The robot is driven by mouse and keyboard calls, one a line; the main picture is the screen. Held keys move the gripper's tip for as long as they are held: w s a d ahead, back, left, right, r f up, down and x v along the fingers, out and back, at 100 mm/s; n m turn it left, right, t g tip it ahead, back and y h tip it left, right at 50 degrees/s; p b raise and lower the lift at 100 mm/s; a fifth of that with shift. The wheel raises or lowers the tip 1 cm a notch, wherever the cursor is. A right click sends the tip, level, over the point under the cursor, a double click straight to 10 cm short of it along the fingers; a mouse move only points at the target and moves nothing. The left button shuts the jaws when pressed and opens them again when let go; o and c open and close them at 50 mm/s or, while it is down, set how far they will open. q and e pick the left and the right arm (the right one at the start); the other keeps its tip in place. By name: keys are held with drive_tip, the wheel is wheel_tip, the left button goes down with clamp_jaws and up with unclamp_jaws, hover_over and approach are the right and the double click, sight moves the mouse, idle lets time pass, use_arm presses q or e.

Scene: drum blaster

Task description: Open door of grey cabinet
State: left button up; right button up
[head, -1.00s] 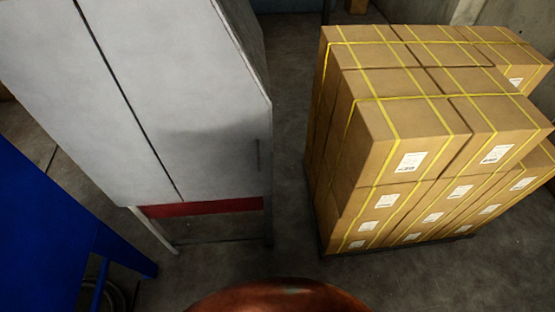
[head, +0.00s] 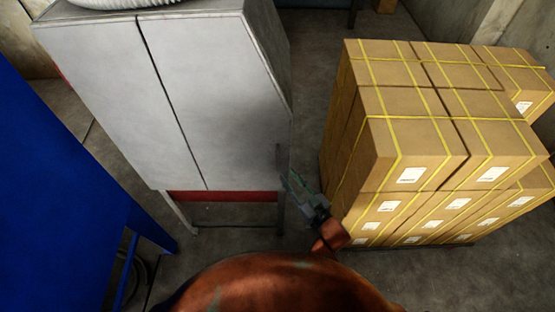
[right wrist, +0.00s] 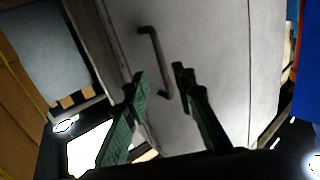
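The grey cabinet (head: 215,110) stands ahead, left of the middle, with its two door panels shut along a dark vertical seam. Its dark bar handle (head: 278,157) is near the right edge of the right door. The handle also shows in the right wrist view (right wrist: 155,62). My right gripper (head: 292,182) is at the handle's lower end in the head view. In the right wrist view its two green fingers (right wrist: 159,75) are spread, with the lower part of the handle seen between them. I cannot tell whether they touch it. My left gripper is out of view.
Strapped cardboard boxes (head: 415,135) stand stacked close to the right of my right arm. A blue structure (head: 60,210) stands at the left. A red strip (head: 225,196) runs below the cabinet doors. A narrow strip of floor (head: 312,95) lies between cabinet and boxes.

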sight(277, 169)
drive_tip(key=shift+r+x, duration=0.25)
drive_tip(key=shift+x, duration=1.7)
drive_tip(key=shift+r+x, duration=0.2)
drive_tip(key=shift+x, duration=1.8)
drive_tip(key=shift+s+a, duration=0.15)
drive_tip(key=shift+c, duration=0.6)
clamp_jaws()
